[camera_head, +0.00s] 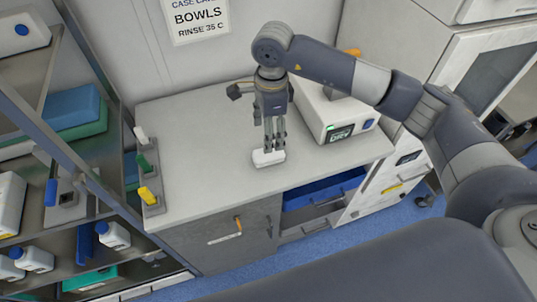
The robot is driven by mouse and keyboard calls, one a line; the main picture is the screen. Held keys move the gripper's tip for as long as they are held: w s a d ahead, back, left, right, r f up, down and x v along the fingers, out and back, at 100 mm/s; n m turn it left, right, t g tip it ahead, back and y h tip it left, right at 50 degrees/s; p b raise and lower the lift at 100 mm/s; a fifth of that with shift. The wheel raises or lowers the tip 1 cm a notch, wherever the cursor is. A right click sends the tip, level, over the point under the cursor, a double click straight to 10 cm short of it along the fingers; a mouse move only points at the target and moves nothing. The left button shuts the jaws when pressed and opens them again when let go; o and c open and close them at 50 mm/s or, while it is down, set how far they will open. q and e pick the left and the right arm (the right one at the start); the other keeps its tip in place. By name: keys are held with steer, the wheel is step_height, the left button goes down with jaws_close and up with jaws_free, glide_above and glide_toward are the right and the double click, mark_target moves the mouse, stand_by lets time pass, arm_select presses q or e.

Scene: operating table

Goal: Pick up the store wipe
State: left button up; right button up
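A small white block-like item (268,158), which looks like the wipe, lies on the grey counter (205,185) near its middle. My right gripper (274,148) points straight down over it, with its fingertips at the item's top and back edge. The two fingers hang nearly parallel with a narrow gap between them. I cannot tell whether they touch or clasp the item. The item appears to rest on the counter. My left gripper is not in view.
A white device with a small screen (340,133) stands right of the gripper. A holder with green and yellow parts (148,172) stands at the counter's left end. Shelves with bottles and boxes are at left. An open blue-lined drawer (322,190) sits below the counter.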

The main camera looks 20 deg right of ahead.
steer(key=p, duration=0.2)
glide_above(268, 156)
steer(key=d, duration=0.1)
steer(key=f, duration=0.3)
steer(key=w+f, duration=0.1)
steer(key=f, duration=0.1)
steer(key=shift+d+f, duration=0.15)
steer(key=shift+f, duration=0.2)
steer(key=f+p, duration=0.1)
steer(key=f, duration=0.1)
steer(key=f+p, duration=0.2)
steer(key=shift+a+f, duration=0.1)
steer(key=shift+a, duration=0.3)
steer(key=shift+w+f, duration=0.1)
steer(key=shift+f, duration=0.2)
steer(key=c, duration=1)
